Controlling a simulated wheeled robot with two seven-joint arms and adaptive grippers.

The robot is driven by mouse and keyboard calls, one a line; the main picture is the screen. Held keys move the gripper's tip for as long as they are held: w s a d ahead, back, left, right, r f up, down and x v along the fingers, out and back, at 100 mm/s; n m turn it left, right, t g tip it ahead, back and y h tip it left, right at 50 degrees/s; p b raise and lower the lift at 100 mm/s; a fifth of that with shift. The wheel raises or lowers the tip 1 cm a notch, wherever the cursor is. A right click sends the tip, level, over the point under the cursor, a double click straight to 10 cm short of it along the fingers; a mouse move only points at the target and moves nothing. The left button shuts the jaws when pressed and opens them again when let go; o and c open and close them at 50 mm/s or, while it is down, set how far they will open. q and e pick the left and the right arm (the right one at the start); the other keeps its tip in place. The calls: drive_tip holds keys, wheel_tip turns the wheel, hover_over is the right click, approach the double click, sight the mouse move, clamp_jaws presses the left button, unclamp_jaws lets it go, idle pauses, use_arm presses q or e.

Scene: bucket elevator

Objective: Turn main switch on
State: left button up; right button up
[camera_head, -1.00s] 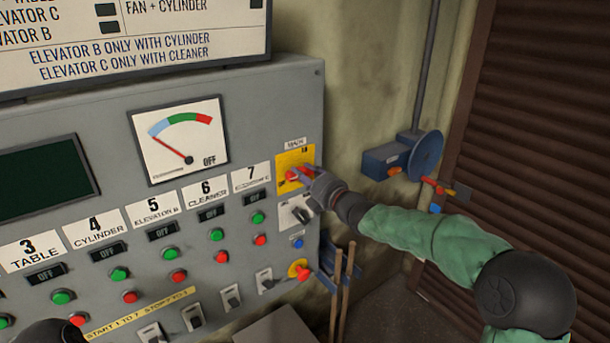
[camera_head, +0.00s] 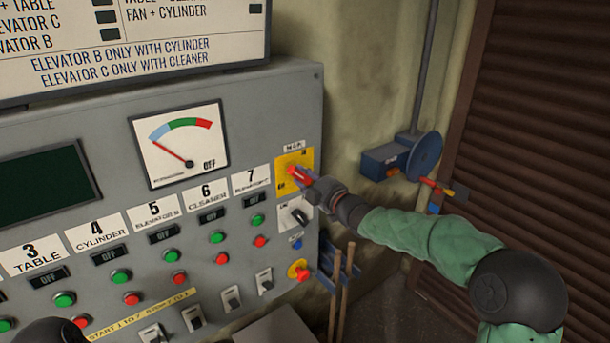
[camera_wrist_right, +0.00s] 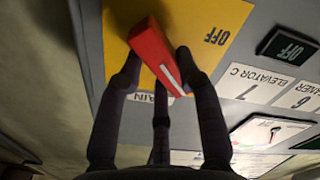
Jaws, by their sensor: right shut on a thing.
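The main switch is a red knob (camera_head: 299,176) on a yellow plate (camera_head: 282,185) at the panel's right end, under a small label. In the right wrist view the red knob (camera_wrist_right: 157,55) has a white stripe and sits slanted on the yellow plate (camera_wrist_right: 195,20), which reads OFF. My right gripper (camera_head: 308,186) is shut on the knob, with fingers on both sides of it in the right wrist view (camera_wrist_right: 157,75). The fingers partly cover the plate and its label. A dark rounded part of mine shows at the bottom left; my left gripper is not visible.
The grey panel (camera_head: 110,135) carries green and red buttons, small OFF displays and a gauge (camera_head: 180,143) with its needle at the left. A black switch (camera_head: 297,214) sits just below the main switch. A blue wall device (camera_head: 385,160) stands to the right, near my right arm.

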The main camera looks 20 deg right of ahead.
drive_tip(key=m+p, duration=0.2)
drive_tip(key=m, duration=0.3)
drive_tip(key=shift+f+m, duration=0.15)
drive_tip(key=shift+m, duration=0.15)
drive_tip(key=shift+d+f+m+p, duration=0.15)
drive_tip(key=shift+m+p, duration=0.45)
drive_tip(key=shift+m, duration=1.2)
drive_tip(key=o, duration=1.1)
drive_tip(key=shift+o, duration=0.2)
drive_tip(key=v, duration=1.2)
